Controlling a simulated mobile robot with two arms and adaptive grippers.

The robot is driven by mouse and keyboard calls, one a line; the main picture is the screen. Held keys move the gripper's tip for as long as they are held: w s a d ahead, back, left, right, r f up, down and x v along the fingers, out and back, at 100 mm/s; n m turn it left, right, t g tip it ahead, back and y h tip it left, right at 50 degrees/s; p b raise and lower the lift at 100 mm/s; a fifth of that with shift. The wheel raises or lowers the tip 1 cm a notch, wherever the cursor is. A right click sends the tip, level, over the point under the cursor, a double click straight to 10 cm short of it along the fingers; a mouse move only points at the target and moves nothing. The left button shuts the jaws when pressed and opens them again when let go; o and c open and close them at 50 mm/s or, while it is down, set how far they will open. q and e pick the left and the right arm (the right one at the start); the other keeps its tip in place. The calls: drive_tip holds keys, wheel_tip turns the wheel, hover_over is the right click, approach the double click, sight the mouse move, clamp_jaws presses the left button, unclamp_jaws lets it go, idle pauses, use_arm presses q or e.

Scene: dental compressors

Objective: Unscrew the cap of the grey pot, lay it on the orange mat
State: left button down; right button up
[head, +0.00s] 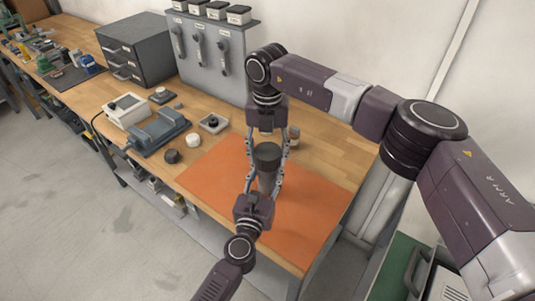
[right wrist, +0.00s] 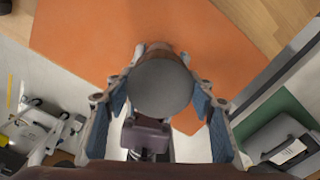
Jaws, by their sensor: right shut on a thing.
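The grey pot (head: 267,181) stands upright over the orange mat (head: 215,168), with a dark round cap (head: 267,152) on top. My right gripper (head: 267,150) reaches down from above and is shut on the cap.
A small brownish jar (head: 293,136) stands just behind the pot. Left of the mat lie a black knob (head: 172,156), a white knob (head: 192,140) and a blue-grey device (head: 158,132). A grey panel (head: 210,50) stands behind. The mat's left and front parts are clear.

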use_arm(q)
drive_tip(key=shift+r, duration=0.1)
use_arm(e)
drive_tip(key=n, duration=0.3)
drive_tip(key=shift+w+n, duration=0.1)
drive_tip(key=shift+n, duration=0.3)
drive_tip(key=n, duration=0.9)
drive_tip(key=shift+n, duration=0.3)
drive_tip(key=n, duration=0.3)
drive_tip(key=shift+r+n, duration=0.1)
drive_tip(key=shift+n, duration=0.3)
drive_tip(key=n, duration=0.3)
drive_tip(key=shift+w+n, duration=0.1)
drive_tip(key=shift+n, duration=0.2)
use_arm(q)
drive_tip(key=shift+d, duration=0.1)
use_arm(e)
drive_tip(key=n, duration=0.7)
drive_tip(key=shift+r, duration=0.3)
drive_tip(key=shift+r, duration=0.8)
